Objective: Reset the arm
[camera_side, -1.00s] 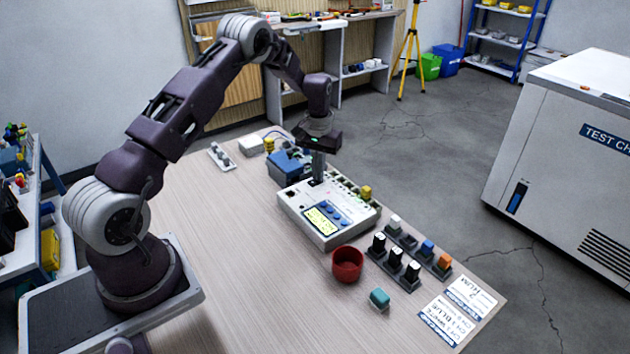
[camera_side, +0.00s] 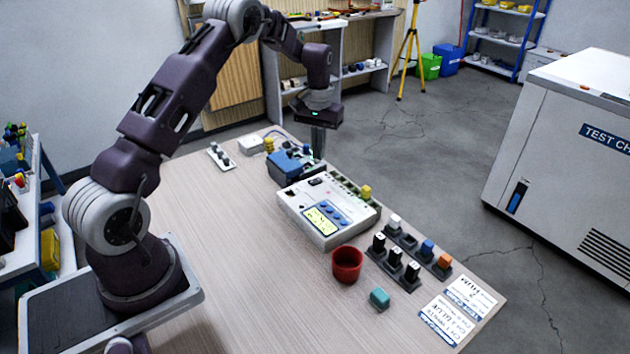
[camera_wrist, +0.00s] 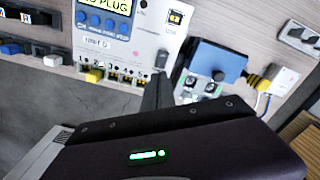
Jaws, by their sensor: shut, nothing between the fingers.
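My gripper (camera_side: 318,155) hangs pointing down, shut and empty, above the back end of the white instrument box (camera_side: 312,238) and beside the blue device (camera_side: 288,163). In the wrist view, the shut fingers (camera_wrist: 163,80) show between the instrument box (camera_wrist: 145,30) and the blue device (camera_wrist: 215,62). The box has a lit display, blue buttons and a row of sockets. A yellow plug (camera_side: 366,191) stands in that row. My gripper appears clear of the box; the exact gap cannot be told.
Black, white, blue and orange plugs stand in holders (camera_side: 407,283) at right. Labelled cards (camera_side: 440,318) lie near the table's right edge.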

